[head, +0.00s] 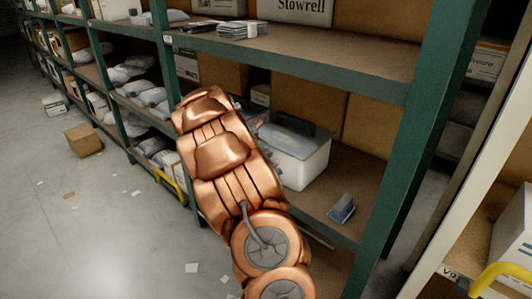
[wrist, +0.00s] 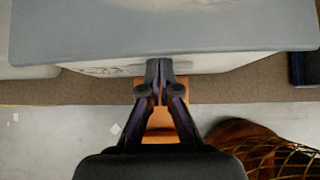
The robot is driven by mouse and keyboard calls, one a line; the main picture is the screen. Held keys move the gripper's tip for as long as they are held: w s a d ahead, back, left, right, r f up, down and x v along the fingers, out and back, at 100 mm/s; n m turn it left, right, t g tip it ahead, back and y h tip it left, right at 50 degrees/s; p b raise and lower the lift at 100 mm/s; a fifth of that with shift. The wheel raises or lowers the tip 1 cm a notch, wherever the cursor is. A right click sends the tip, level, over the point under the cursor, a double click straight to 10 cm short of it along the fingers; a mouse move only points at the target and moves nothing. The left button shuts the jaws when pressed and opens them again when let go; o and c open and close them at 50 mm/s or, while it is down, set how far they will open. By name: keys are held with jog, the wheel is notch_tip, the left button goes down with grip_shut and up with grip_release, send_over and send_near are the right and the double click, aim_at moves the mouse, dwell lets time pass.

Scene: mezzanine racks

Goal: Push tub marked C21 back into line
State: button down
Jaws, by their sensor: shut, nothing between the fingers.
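A white tub with a grey lid (head: 301,158) stands on the middle shelf, partly behind my arm. In the wrist view its lid (wrist: 160,30) fills the top, with its pale front wall under the lid's edge. Dark marking shows on that wall left of my fingers, too cut off to read. My gripper (wrist: 160,64) is shut and empty, its fingertips at the front wall in the middle. I cannot tell whether they touch it. In the head view my arm hides the gripper.
A small blue-grey item (head: 341,208) lies on the shelf right of the tub. A pale container (wrist: 30,72) is at the left in the wrist view. Green uprights (head: 408,150) and the shelf above (head: 300,65) frame the bay. A cardboard box (head: 83,139) sits on the floor.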

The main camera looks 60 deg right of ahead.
jog(key=a, duration=0.4)
jog(key=shift+w+a+r+p, duration=0.35)
jog(key=shift+w+r+p, duration=0.05)
jog(key=v, duration=0.9)
jog(key=shift+s, duration=0.2)
jog(key=shift+d, duration=0.1)
jog(key=s+a+r+m+y+p, duration=0.3)
jog(key=s+a, duration=0.6)
jog(key=a, duration=0.4)
jog(key=s+a+r+m+y+p, duration=0.3)
jog(key=s+a+m, duration=0.5)
jog(key=a, duration=0.6)
jog(key=s+a+r+m+y+p, duration=0.3)
jog(key=s+a, duration=0.6)
jog(key=a, duration=0.5)
jog(key=r+m+p, duration=0.1)
jog(key=m+p, duration=0.1)
jog(key=shift+s+r+m+g+p, duration=0.25)
jog(key=shift+s+m+g+p, duration=0.05)
jog(key=shift+m+g, duration=0.1)
